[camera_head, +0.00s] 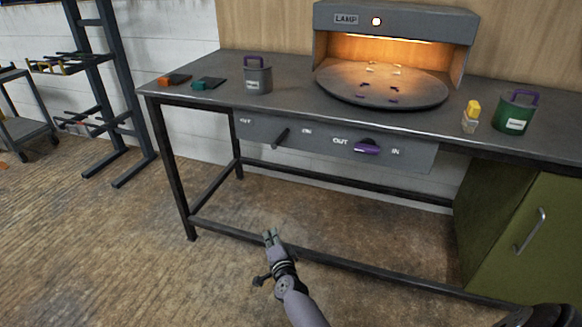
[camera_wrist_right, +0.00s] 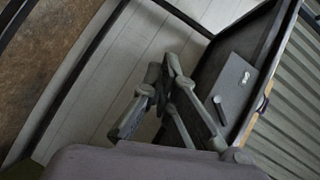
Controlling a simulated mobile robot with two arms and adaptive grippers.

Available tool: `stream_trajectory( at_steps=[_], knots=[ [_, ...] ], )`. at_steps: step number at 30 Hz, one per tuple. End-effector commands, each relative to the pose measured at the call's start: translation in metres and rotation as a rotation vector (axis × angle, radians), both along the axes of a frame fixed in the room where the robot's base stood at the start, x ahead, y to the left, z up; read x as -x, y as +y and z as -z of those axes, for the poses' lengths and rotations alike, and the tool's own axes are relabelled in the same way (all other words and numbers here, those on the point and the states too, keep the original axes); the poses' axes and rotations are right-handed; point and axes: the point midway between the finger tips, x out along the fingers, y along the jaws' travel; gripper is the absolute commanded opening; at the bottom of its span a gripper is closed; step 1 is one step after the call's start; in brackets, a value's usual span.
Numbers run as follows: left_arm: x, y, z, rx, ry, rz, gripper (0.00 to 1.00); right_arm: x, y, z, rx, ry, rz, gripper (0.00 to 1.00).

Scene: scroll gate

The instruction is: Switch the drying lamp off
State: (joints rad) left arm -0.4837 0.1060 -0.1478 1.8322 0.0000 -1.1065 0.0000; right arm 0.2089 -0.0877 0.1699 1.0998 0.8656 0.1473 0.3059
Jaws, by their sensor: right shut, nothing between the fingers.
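The drying lamp (camera_head: 395,22) is a grey hood marked LAMP at the back of the bench. Its round indicator glows, and orange light falls on the round plate (camera_head: 420,97) below. On the grey front panel (camera_head: 408,158), a dark lever (camera_head: 281,138) sits slanted between two labels, the right one reading ON. A purple handle (camera_head: 367,148) sits between OUT and IN. My right gripper (camera_head: 269,235) is shut and empty, low in front of the bench and apart from the panel. The right wrist view shows its fingers (camera_wrist_right: 168,75), with the panel (camera_wrist_right: 236,80) beyond. My left gripper is out of view.
On the bench (camera_head: 215,64) stand a grey pail (camera_head: 258,78), a green pail (camera_head: 514,114) and a small yellow-topped bottle (camera_head: 471,117). A lower bench rail (camera_head: 350,262) runs near my gripper. A green cabinet (camera_head: 520,225) is at right.

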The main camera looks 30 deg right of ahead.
Motion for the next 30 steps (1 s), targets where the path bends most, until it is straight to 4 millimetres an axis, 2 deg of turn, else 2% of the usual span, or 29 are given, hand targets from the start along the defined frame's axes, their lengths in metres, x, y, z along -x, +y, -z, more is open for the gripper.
stream_trajectory(
  at_steps=[1,3,6,9,12,17,30],
  knots=[
    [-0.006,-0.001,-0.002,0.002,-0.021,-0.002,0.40,-0.021,-0.017,-0.020,-0.099,-0.118,0.079,0.00],
    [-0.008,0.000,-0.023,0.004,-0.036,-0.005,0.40,-0.038,-0.040,-0.058,-0.235,-0.259,0.173,0.00],
    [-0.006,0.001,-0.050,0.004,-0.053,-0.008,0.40,-0.047,-0.071,-0.101,-0.409,-0.430,0.278,0.00],
    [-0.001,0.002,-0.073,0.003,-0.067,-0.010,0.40,-0.049,-0.093,-0.131,-0.545,-0.557,0.348,0.00],
    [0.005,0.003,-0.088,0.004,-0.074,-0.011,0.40,-0.047,-0.107,-0.148,-0.635,-0.636,0.389,0.00],
    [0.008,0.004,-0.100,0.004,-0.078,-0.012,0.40,-0.045,-0.115,-0.160,-0.690,-0.681,0.410,0.00],
    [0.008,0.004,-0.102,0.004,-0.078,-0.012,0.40,-0.045,-0.118,-0.163,-0.687,-0.679,0.410,0.00]
  ],
)
